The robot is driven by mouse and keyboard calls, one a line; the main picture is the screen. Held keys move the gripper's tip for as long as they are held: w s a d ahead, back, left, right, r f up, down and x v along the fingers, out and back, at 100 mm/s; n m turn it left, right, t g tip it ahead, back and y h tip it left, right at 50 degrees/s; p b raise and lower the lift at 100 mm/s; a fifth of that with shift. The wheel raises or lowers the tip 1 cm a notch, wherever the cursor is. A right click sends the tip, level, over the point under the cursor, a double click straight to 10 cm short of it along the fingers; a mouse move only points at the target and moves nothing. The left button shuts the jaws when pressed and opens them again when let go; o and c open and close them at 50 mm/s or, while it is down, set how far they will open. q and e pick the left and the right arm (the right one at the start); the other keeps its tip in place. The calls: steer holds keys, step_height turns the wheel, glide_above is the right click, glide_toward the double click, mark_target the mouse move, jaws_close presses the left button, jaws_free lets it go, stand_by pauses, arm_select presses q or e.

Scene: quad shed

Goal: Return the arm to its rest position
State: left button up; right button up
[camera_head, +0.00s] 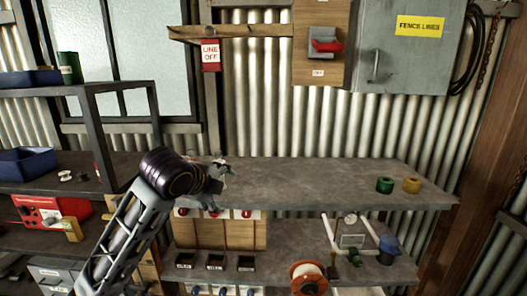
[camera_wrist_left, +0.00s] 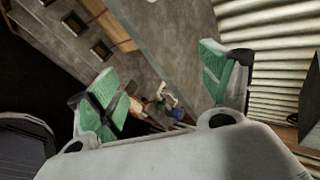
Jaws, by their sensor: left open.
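My left arm (camera_head: 130,230) comes in from the lower left of the head view and reaches up to the shelf's left end. Its gripper (camera_head: 217,180) is at the left end of the grey upper shelf (camera_head: 310,182), by its front edge. In the left wrist view the two green-padded fingers (camera_wrist_left: 160,88) stand wide apart with nothing between them. The gripper is open and empty. The wrist view looks tilted along the shelf and the corrugated wall. My right gripper is in neither view.
A green roll (camera_head: 385,185) and a yellow roll (camera_head: 412,185) stand at the shelf's right end. Below are an orange spool (camera_head: 308,278) and a blue cup (camera_head: 388,250). A dark rack (camera_head: 85,89) stands left. A red switch (camera_head: 325,45) and grey cabinet (camera_head: 410,55) hang above.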

arm_select(q)
steer(key=s+a+f+n+g, duration=0.2)
steer(key=s+f+n, duration=0.3)
steer(key=f, duration=0.7)
steer(key=s+a+f+n+g, duration=0.1)
steer(key=s+f+n, duration=0.45)
steer(key=f, duration=0.55)
steer(key=s+a+f+n+g+y, duration=0.1)
steer(key=s+a+f+n+g, duration=0.1)
steer(key=s+a+f+n, duration=0.45)
steer(key=s+a+f+n+g+y, duration=0.1)
steer(key=s+f+n+g+y, duration=0.15)
steer(key=s+f, duration=0.75)
steer(key=s+f+b, duration=0.1)
steer(key=s+f, duration=0.1)
steer(key=f, duration=1.4)
steer(key=s+f+b, duration=0.1)
steer(key=s+f, duration=0.1)
steer(key=f, duration=1.5)
steer(key=s+a+f+g+b, duration=0.1)
steer(key=s+a+f, duration=0.1)
steer(key=s+f, duration=0.9)
steer(key=s+a+f+b, duration=0.1)
steer(key=s+f, duration=1)
steer(key=shift+s+a+g, duration=0.3)
steer(key=shift+a+g, duration=0.05)
steer(key=shift+a, duration=0.05)
